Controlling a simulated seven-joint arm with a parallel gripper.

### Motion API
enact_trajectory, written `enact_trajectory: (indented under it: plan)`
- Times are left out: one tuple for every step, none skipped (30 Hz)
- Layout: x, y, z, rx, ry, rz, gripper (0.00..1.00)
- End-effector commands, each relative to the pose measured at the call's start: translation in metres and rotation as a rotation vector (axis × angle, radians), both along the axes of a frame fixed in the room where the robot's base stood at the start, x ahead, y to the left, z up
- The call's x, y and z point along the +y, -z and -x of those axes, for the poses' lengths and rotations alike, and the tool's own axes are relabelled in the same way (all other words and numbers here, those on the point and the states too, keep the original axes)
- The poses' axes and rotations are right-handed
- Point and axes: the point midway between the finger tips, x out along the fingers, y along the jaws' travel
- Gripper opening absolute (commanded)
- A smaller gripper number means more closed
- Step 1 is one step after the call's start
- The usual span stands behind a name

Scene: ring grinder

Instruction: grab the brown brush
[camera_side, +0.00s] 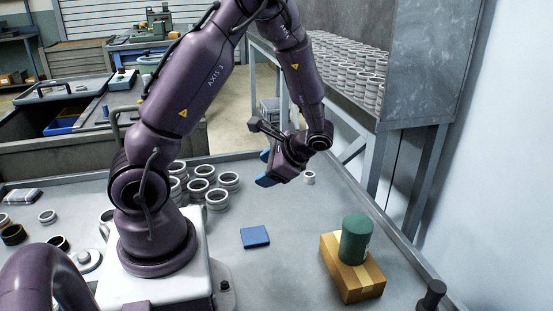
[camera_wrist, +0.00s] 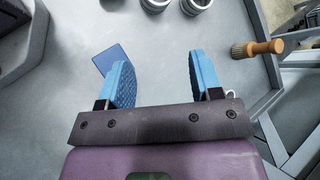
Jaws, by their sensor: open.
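The brown brush (camera_wrist: 257,48) lies to the upper right in the wrist view, with a light wooden handle and a ridged tan-brown end, close to the table's raised edge. I cannot make it out in the side view. My gripper (camera_wrist: 160,60) has its two blue padded fingers apart, with only grey tabletop between them; the brush is to the right of the right finger and apart from it. In the side view my gripper (camera_side: 266,168) hangs above the table, tilted, its fingers toward the lower left.
A blue block (camera_side: 255,237) lies on the table. Several metal rings (camera_side: 217,200) stand near my base, and a small ring (camera_side: 309,178) is by my gripper. A green can (camera_side: 355,240) stands on a cardboard box (camera_side: 352,282). A metal rack (camera_side: 432,60) stands behind the table.

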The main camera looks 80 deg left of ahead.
Motion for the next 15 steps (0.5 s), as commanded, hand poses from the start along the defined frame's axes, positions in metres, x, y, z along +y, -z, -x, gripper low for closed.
enact_trajectory:
  plan:
    - [0.016,0.014,0.002,0.085,0.041,-0.04,0.59]
    - [0.026,0.021,0.003,0.132,0.069,-0.065,0.59]
    - [0.039,0.029,0.004,0.194,0.113,-0.098,0.59]
    - [0.049,0.036,0.004,0.241,0.148,-0.123,0.59]
    - [0.059,0.042,0.004,0.289,0.184,-0.147,0.59]
    - [0.071,0.051,0.003,0.351,0.237,-0.177,0.59]
    - [0.081,0.057,0.002,0.398,0.28,-0.202,0.59]
    - [0.09,0.064,0.002,0.446,0.324,-0.226,0.59]
    - [0.102,0.073,0.0,0.507,0.389,-0.256,0.59]
    - [0.111,0.08,-0.003,0.551,0.439,-0.28,0.59]
    - [0.12,0.087,-0.005,0.597,0.493,-0.303,0.59]
    - [0.13,0.096,-0.01,0.652,0.569,-0.333,0.59]
    - [0.137,0.102,-0.015,0.69,0.629,-0.357,0.59]
    - [0.143,0.109,-0.022,0.724,0.691,-0.381,0.59]
    - [0.15,0.115,-0.031,0.757,0.768,-0.413,0.59]
